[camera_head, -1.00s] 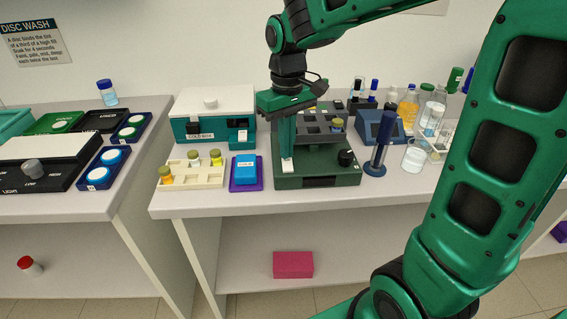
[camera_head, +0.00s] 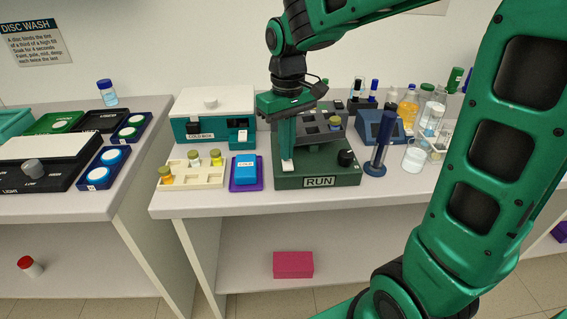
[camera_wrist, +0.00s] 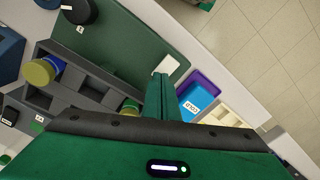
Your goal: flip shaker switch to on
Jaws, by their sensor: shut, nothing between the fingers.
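The shaker (camera_head: 330,173) is a dark green box with a grey tube rack on top, standing near the front of the right bench. Its front display is lit and reads RUN (camera_head: 319,182). A white switch (camera_head: 287,166) sits at its front left corner; it also shows in the wrist view (camera_wrist: 167,65). My gripper (camera_head: 288,157) is shut and empty, pointing down with its fingertips right at the switch. In the wrist view my gripper (camera_wrist: 161,78) partly hides the switch, so I cannot tell whether they touch.
A black knob (camera_head: 346,158) is on the shaker's right front. A blue block on a purple tray (camera_head: 244,186) and a cream vial rack (camera_head: 205,180) stand to the left. A dark blue post (camera_head: 381,150) stands close on the right. The cold box (camera_head: 190,128) is behind left.

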